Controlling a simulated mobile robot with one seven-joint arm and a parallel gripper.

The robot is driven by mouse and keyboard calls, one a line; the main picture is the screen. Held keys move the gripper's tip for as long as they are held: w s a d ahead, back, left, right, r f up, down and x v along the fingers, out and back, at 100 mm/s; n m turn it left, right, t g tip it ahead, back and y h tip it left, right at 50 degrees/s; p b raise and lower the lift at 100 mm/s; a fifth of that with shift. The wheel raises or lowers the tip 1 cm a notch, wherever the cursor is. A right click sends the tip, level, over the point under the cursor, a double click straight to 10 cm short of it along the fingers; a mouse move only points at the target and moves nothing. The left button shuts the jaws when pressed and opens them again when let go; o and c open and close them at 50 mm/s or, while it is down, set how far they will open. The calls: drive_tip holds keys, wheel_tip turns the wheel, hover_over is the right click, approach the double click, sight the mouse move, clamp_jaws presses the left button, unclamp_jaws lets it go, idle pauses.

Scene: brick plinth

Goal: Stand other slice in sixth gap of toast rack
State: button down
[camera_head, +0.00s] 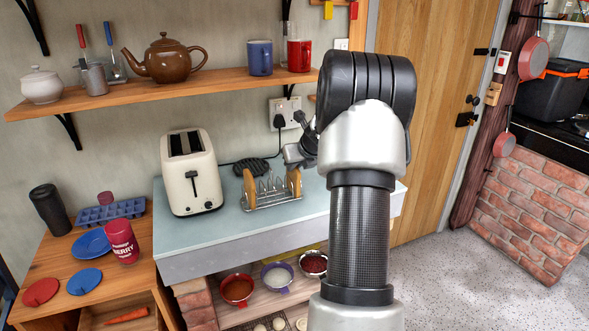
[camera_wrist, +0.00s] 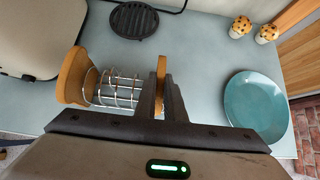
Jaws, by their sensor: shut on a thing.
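The wire toast rack (camera_head: 272,200) stands on the pale blue counter; it also shows in the wrist view (camera_wrist: 118,88). One brown toast slice (camera_head: 248,187) stands upright at its left end, seen also in the wrist view (camera_wrist: 73,76). The other slice (camera_head: 293,182) is upright at the rack's right end. In the wrist view my gripper (camera_wrist: 165,88) is shut on this other slice (camera_wrist: 161,68). The fingers hide much of it, so I cannot tell how deep it sits or which gap it is in. Several middle gaps look empty.
A cream toaster (camera_head: 192,175) stands left of the rack. A dark round trivet (camera_wrist: 134,20) lies behind it, near the cable. A shelf (camera_head: 190,88) runs above.

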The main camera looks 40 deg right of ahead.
drive_tip(key=shift+f, duration=0.2)
drive_tip(key=c, duration=1.8)
unclamp_jaws()
drive_tip(key=shift+c, duration=0.2)
drive_tip(key=shift+r, duration=0.3)
drive_tip(key=p+v, duration=0.1)
drive_tip(key=v, duration=1.1)
